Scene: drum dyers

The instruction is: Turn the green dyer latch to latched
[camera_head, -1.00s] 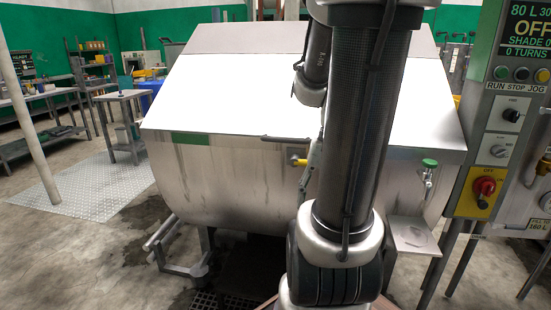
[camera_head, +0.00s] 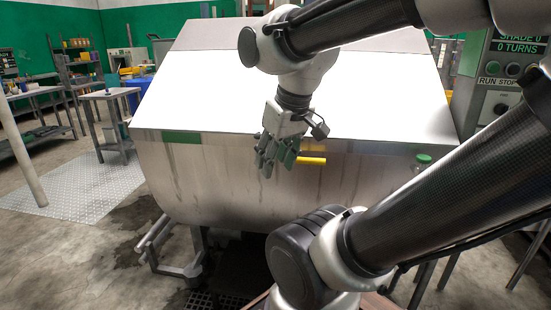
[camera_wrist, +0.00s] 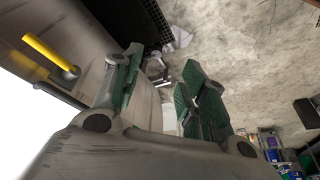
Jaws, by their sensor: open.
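The dyer (camera_head: 215,185) is a large steel drum with a sloped white lid and a green patch (camera_head: 180,137) at its front left. Its latch has a yellow handle (camera_head: 312,160) pointing sideways to the right, on the drum front just below the lid edge. In the wrist view the yellow handle (camera_wrist: 48,52) is at upper left, outside the fingers. My gripper (camera_head: 272,167) is open and empty, pointing down in front of the drum, just left of the handle. Its spread fingers (camera_wrist: 160,72) also show in the wrist view. The latch pivot is partly hidden behind my gripper.
A dark bar (camera_wrist: 60,95) sticks out beside the yellow handle in the wrist view. A green-topped tap (camera_head: 423,158) sits at the drum's right. The control panel (camera_head: 500,75) stands further right.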

